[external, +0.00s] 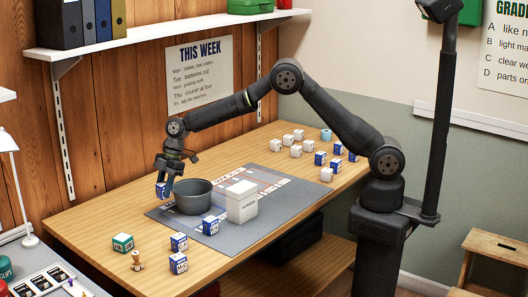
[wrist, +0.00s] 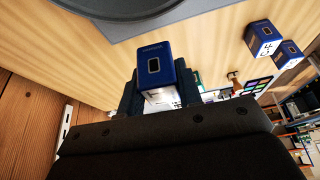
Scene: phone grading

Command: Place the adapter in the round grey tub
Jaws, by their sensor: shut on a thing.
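My gripper (external: 163,180) is shut on a small blue-and-white box (external: 162,190), which may be the adapter. In the wrist view this box (wrist: 155,68) sits between the fingers, with a dark icon on its blue face. Its print is too small to read. The round grey tub (external: 195,208) stands on the grey mat, just right of my gripper in the external view. Part of the tub's underside or rim (wrist: 110,10) shows at the top of the wrist view. The held box is beside the tub, not inside it.
A white lidded bin (external: 242,203) stands right of the tub on the mat (external: 262,225). Blue-and-white boxes (external: 179,242), a green box (external: 122,242) and a wooden stamp (external: 136,261) are near the front. Several white and blue boxes (external: 296,151) lie at the back.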

